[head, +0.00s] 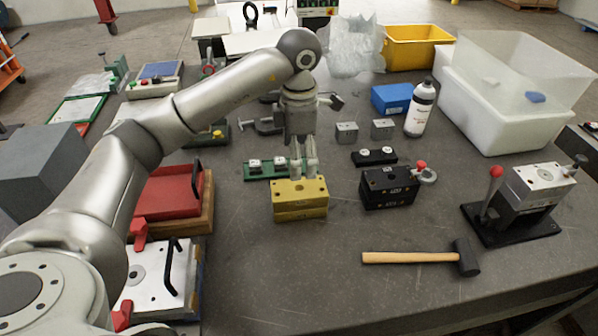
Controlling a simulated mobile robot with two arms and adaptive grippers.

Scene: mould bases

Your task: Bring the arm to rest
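My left arm comes in from the left, and its gripper (303,174) points down at the yellow mould base (300,209). The two fingertips stand a small gap apart, over the back part of the yellow block's top. I see nothing between them. Whether they touch the block I cannot tell. The yellow block sits upright on the grey table (400,300). My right gripper is out of view.
A black mould base (388,188) stands right of the yellow one. A hammer (420,258), a toggle fixture (525,200), a white bottle (420,108) and a white bin (500,117) are further right. A red tray (168,194) lies left, under my arm. The front middle is clear.

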